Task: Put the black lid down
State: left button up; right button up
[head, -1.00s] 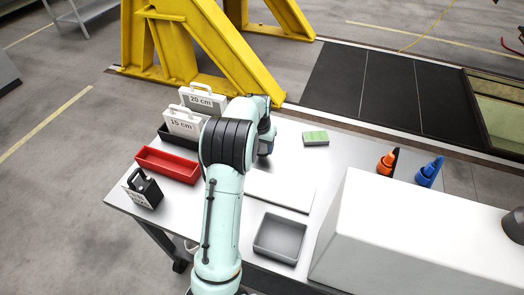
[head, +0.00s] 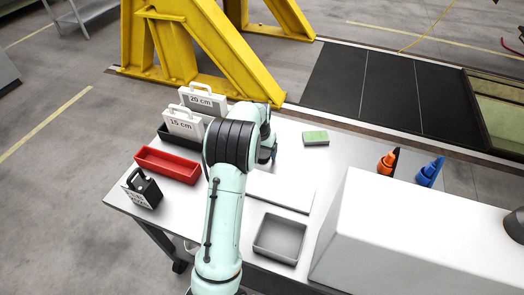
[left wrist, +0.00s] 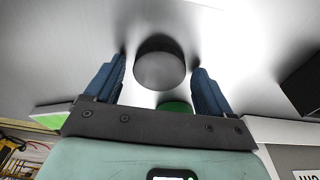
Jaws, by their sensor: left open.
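The black lid (left wrist: 159,62) shows in the left wrist view as a dark round disc on the white tabletop. My left gripper (left wrist: 160,85) is open, with one blue finger on each side of the lid and a gap to both. In the head view my left gripper (head: 268,155) is over the table, mostly hidden by its own arm. The lid is hidden there behind the arm. A green round thing (left wrist: 175,105) shows partly behind the gripper's edge in the left wrist view. My right gripper is not in view.
On the table are a red tray (head: 167,166), white 20 cm (head: 202,101) and 15 cm (head: 183,123) blocks, a grey tray (head: 279,239), a green-topped block (head: 315,138) and a black-handled block (head: 143,190). A large white housing (head: 400,240) stands at right.

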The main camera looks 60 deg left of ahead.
pick_arm(q)
notch_tip(320, 180, up, 12)
jog(key=s+d, duration=0.1)
jog(key=shift+s+p, duration=0.25)
jog(key=shift+p, duration=0.1)
jog(key=shift+d, duration=0.1)
dwell(0.4)
